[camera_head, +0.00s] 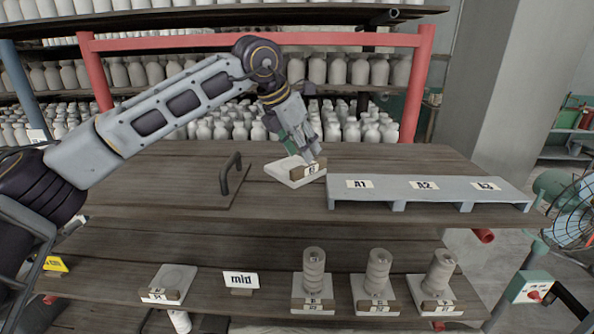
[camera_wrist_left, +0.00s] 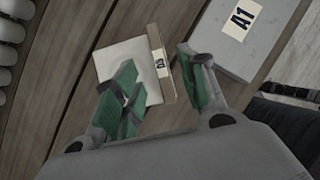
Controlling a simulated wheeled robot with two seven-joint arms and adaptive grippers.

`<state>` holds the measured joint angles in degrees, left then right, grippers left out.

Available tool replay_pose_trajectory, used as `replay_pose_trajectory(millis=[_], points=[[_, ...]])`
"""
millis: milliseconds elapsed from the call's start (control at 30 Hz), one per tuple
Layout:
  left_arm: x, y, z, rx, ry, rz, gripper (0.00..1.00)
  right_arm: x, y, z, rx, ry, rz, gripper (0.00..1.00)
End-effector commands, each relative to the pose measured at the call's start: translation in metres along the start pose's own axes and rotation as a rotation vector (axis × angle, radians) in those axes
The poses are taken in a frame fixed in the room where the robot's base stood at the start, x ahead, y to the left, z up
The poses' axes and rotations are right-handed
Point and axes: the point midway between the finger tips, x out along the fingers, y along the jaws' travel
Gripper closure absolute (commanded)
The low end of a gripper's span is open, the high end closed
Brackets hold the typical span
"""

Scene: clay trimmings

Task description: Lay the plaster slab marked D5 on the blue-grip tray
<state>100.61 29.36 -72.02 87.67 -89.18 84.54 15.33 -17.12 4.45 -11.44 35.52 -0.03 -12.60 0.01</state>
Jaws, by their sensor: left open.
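A pale square slab (camera_head: 284,174) with a brown label block lies on the upper wooden shelf, left of the grey rack. Its label is too small to read surely. My left gripper (camera_head: 307,152) is just over the slab's right part, pointing down. In the left wrist view my left gripper (camera_wrist_left: 157,58) is open. One finger is over the slab (camera_wrist_left: 125,62), the other is beyond its label block; I cannot tell whether either touches. A flat wooden board (camera_head: 208,190) with a dark upright handle (camera_head: 235,168) is left of the slab; no blue shows on it. My right gripper is not in view.
A low grey rack (camera_head: 400,199) labelled A1, A2 and a third mark stands right of the slab. On the lower shelf are another slab (camera_head: 178,277), a "mid" sign (camera_head: 240,279) and three slabs bearing stacked grey cylinders (camera_head: 313,270). Shelves of bottles stand behind.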

Motion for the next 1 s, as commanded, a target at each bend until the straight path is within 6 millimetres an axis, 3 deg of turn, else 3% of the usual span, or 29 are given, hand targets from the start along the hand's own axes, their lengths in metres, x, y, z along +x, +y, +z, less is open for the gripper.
replay_pose_trajectory(millis=[167,600,1000], points=[[0.006,0.000,-0.001,0.000,0.002,0.000,0.59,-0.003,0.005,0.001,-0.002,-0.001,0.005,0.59],[0.047,0.001,-0.004,0.000,0.000,0.000,0.59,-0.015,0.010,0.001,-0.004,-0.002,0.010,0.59],[0.052,0.001,-0.005,0.000,0.000,0.000,0.59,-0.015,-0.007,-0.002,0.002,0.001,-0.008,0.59]])
